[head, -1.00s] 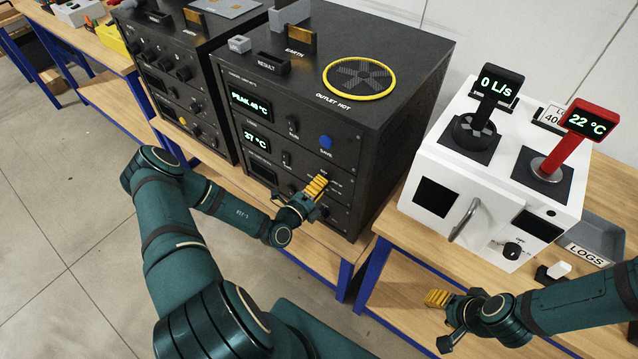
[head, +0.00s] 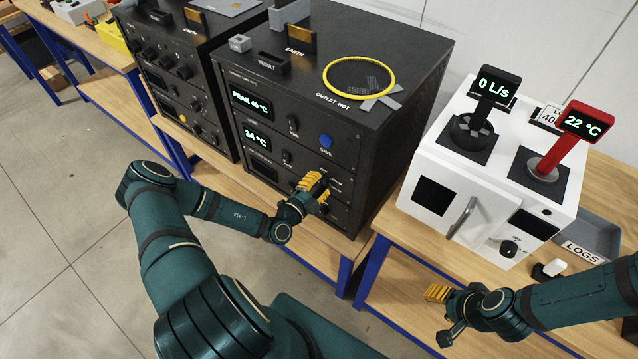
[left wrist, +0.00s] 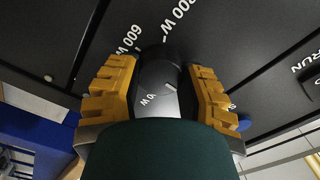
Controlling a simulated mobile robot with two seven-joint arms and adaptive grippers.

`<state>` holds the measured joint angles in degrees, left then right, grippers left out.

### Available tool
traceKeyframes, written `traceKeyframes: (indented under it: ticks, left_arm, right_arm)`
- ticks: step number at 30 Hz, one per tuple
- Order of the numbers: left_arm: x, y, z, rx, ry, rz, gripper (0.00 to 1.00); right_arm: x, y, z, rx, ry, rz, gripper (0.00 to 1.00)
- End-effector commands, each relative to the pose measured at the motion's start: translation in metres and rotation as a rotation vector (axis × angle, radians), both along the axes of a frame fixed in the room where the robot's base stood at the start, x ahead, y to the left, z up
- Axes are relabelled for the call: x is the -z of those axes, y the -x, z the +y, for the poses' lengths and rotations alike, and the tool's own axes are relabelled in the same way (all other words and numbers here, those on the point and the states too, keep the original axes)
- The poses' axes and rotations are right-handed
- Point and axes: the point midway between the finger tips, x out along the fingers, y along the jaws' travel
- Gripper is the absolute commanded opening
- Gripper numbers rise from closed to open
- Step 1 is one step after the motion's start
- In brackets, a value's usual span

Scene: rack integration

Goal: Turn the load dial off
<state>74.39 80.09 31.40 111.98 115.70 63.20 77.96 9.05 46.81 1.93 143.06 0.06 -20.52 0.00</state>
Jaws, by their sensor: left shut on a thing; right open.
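The load dial is a dark round knob (left wrist: 158,78) on the black front panel, with watt marks such as "600 W" around it in the left wrist view. My left gripper (head: 317,190) is shut on it, one yellow finger on each side in the left wrist view (left wrist: 158,95). In the head view the fingers and wrist mostly hide the dial. The black load unit (head: 232,150) shows about 34 °C on its lower display (head: 256,137) and a "PEAK" reading above. My right gripper (head: 441,314) is open and empty in front of the right table.
A yellow-ringed outlet (head: 393,78) with loose grey strips is on the unit's top. A blue button (head: 326,141) is above the dial. A white box (head: 415,168) with 0 L/s and 22 °C meters stands right. A grey LOGS tray (head: 592,232) is beside it.

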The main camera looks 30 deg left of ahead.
Motion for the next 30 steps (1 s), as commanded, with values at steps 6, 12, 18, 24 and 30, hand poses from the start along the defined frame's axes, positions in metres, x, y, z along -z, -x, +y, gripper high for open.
traceKeyframes:
  ticks: [6, 12, 18, 24, 30]
  left_arm:
    - [-0.0019, -0.0013, -0.0010, 0.002, 0.029, -0.002, 0.04]
    - [-0.0021, -0.0014, -0.0012, 0.003, 0.032, -0.003, 0.04]
    - [-0.0023, -0.0015, -0.0014, 0.002, 0.031, -0.003, 0.53]
    - [-0.0014, -0.0008, -0.0008, 0.002, 0.030, -0.001, 0.76]
    - [-0.0007, 0.0007, -0.0002, 0.000, 0.030, 0.001, 0.76]
  right_arm:
    - [-0.0003, -0.0001, 0.0000, 0.000, 0.000, 0.000, 0.47]
    - [-0.0003, -0.0001, 0.0000, 0.000, 0.000, 0.000, 0.47]
    - [-0.0003, 0.0000, 0.0000, 0.000, 0.000, 0.000, 0.47]
    - [-0.0003, 0.0000, 0.0000, 0.000, 0.000, 0.000, 0.47]
    - [-0.0003, -0.0001, 0.0000, 0.000, 0.000, 0.000, 0.47]
